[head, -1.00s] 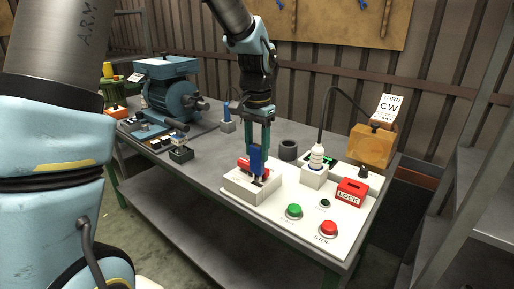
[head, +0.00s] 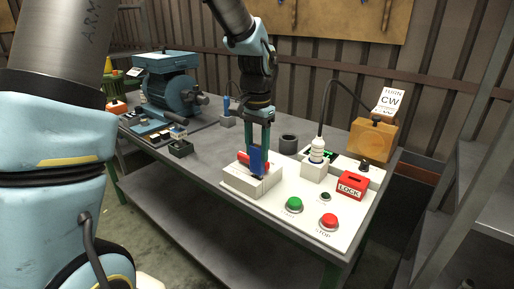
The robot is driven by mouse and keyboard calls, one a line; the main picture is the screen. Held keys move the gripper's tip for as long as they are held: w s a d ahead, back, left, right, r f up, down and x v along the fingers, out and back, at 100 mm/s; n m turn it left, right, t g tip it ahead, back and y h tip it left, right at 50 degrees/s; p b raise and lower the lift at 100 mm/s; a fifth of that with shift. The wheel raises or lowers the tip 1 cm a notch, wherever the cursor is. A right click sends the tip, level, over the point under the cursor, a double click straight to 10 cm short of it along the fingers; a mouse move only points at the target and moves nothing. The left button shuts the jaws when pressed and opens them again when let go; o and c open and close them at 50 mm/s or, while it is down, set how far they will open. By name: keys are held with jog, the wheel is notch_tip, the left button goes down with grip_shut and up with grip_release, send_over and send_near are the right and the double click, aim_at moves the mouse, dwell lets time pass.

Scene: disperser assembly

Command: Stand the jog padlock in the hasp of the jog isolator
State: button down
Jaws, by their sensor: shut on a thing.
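My gripper (head: 258,146) points straight down, shut on the blue jog padlock (head: 257,162). The padlock is upright at the isolator, with its lower end right at the top of the white block. The jog isolator (head: 240,181) is a pale block with a red handle (head: 243,160) on top, at the left end of the white panel. The padlock hides part of the red handle. The hasp and the padlock's shackle are hardly visible, so I cannot tell whether the padlock is seated.
The white panel (head: 299,233) also bears a green button (head: 294,205), a red stop button (head: 329,221), a red lock box (head: 351,185) and a white plug on a block (head: 316,168). A dark cylinder (head: 288,144) stands behind. A blue motor (head: 172,88) stands at left.

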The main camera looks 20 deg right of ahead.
jog(key=shift+f+b, duration=0.4)
jog(key=shift+f, duration=0.35)
jog(key=shift+c, duration=1.2)
grip_release()
notch_tip(320, 180, up, 11)
jog(key=shift+f+b, duration=0.1)
jog(key=shift+b, duration=0.7)
